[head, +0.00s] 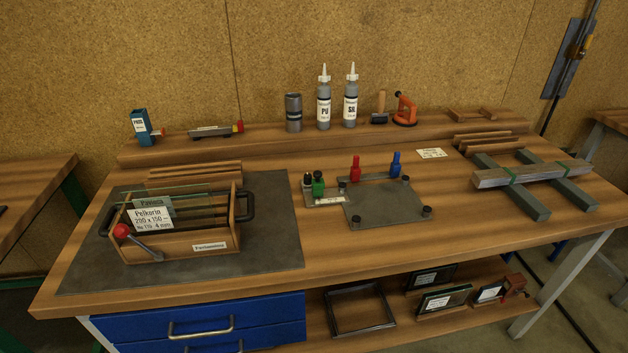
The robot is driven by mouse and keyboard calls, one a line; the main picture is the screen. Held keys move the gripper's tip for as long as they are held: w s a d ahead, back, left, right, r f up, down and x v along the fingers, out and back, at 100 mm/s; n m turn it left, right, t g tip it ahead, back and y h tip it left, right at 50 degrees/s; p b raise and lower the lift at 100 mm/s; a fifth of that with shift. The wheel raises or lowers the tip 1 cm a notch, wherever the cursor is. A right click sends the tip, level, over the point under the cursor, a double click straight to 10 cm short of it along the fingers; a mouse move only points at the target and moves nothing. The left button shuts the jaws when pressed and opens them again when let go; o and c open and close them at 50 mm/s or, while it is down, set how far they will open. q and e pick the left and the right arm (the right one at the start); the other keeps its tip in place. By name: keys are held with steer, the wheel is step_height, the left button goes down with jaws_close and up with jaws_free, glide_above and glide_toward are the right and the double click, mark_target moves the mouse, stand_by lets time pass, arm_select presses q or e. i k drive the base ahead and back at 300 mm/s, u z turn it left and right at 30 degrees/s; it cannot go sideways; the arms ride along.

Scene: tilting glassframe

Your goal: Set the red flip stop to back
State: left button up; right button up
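The red flip stop (355,168) stands upright near the back left corner of a grey metal plate (385,208) in the middle of the workbench. A similar blue stop (396,164) stands upright near the back right corner. A green one (318,184) stands left of the plate, beside a small white label (330,200). I cannot tell from this distance which position the red stop is set to. Neither of my grippers shows in the head view.
A wooden glass rack (190,241) with a red-knobbed lever (122,231) stands on a dark mat (275,250) at left. Bottles (323,108) and tools line the back shelf. Clamped bars (535,174) lie at right. The bench front around the plate is clear.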

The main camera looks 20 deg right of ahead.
mark_target(355, 175)
steer(key=z, duration=0.7)
steer(key=i, duration=0.35)
steer(key=z, duration=0.1)
